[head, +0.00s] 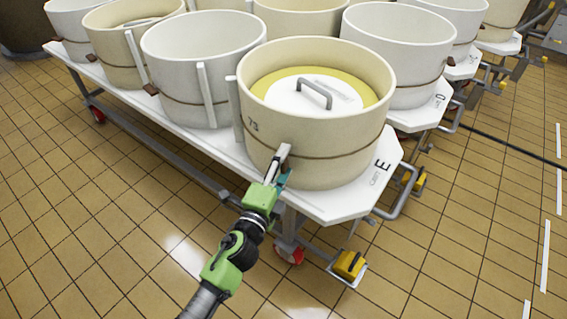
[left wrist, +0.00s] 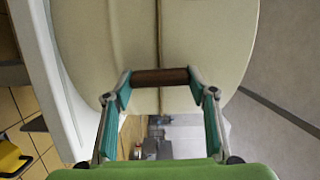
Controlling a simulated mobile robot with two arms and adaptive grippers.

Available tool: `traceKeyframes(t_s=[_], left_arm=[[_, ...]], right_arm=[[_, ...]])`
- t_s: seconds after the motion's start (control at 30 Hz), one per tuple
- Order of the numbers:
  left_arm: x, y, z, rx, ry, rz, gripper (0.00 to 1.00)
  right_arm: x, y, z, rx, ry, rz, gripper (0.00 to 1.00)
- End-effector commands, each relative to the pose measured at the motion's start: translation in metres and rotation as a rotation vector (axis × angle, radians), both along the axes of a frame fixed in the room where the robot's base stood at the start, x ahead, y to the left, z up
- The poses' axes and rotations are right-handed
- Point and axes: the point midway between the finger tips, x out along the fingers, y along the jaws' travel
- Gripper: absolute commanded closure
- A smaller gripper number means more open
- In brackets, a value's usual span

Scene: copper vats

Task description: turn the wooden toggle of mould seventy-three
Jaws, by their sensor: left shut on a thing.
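Mould seventy-three (head: 345,145) is a round cream tub marked 73. It stands upright at the near corner of the white cart top marked E. A yellowish filling and a white lid with a grey handle (head: 314,92) show inside it. My left gripper (head: 281,165) is at the front of its wall. In the left wrist view, the brown wooden toggle (left wrist: 160,76) lies crosswise between the two fingertips, over a dark band on the mould wall (left wrist: 205,35). The gripper is shut on the toggle. In the head view the gripper hides the toggle. My right gripper is out of view.
Several similar tubs stand close behind and to the left, such as the white one (head: 190,60). The cart (head: 337,203) has red castors, a grey side bar and a yellow foot pedal (head: 349,264). The tiled floor (head: 90,230) in front is clear.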

Motion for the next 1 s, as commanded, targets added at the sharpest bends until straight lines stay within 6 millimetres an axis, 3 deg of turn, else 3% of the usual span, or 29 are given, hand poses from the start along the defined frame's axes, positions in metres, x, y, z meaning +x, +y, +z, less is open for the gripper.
traceKeyframes(t_s=[0.67, 0.7, 0.77, 1.0], left_arm=[[-0.0005, -0.0005, -0.0013, 0.065, -0.024, -0.002, 0.70], [-0.0005, -0.0005, -0.0013, 0.065, -0.024, -0.002, 0.46], [-0.0005, -0.0005, -0.0013, 0.065, -0.023, -0.002, 0.31], [-0.0003, -0.0003, -0.0009, 0.063, -0.023, -0.001, 0.31]], right_arm=[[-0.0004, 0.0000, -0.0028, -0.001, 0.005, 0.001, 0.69], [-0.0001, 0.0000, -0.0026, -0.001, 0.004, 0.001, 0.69], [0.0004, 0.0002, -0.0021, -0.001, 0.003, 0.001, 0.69], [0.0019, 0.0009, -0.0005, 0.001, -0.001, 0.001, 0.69]])
